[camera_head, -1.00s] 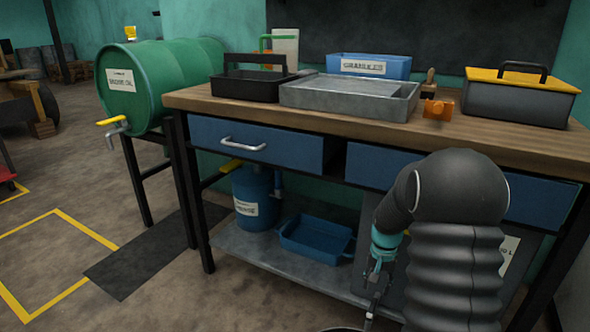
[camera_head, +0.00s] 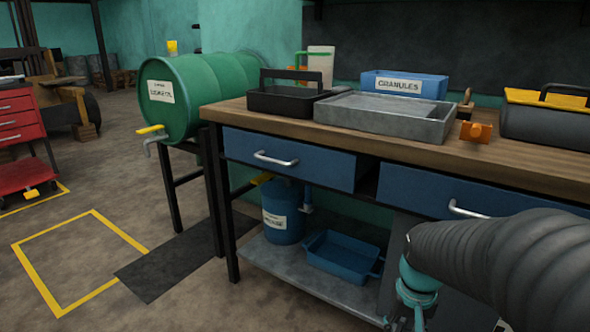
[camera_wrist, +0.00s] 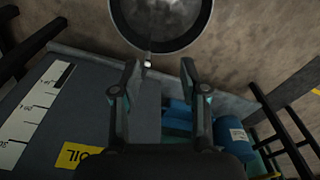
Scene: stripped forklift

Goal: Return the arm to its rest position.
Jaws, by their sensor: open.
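My arm shows at the lower right of the head view, in front of the workbench, with its teal wrist part low and pointing down. My gripper (camera_wrist: 155,80) shows in the wrist view with its two fingers apart and nothing between them. Its fingertips are cut off at the bottom of the head view. Beyond the fingers in the wrist view is a round dark pan (camera_wrist: 165,15) with a pale rim. A grey panel (camera_wrist: 75,105) with a white label and a yellow label fills the left.
The wooden workbench (camera_head: 540,165) carries a grey metal tray (camera_head: 390,118), a black tool carrier (camera_head: 285,100) and a blue granules bin (camera_head: 405,85). A blue drum (camera_head: 282,225) and blue tray (camera_head: 345,255) sit on its lower shelf.

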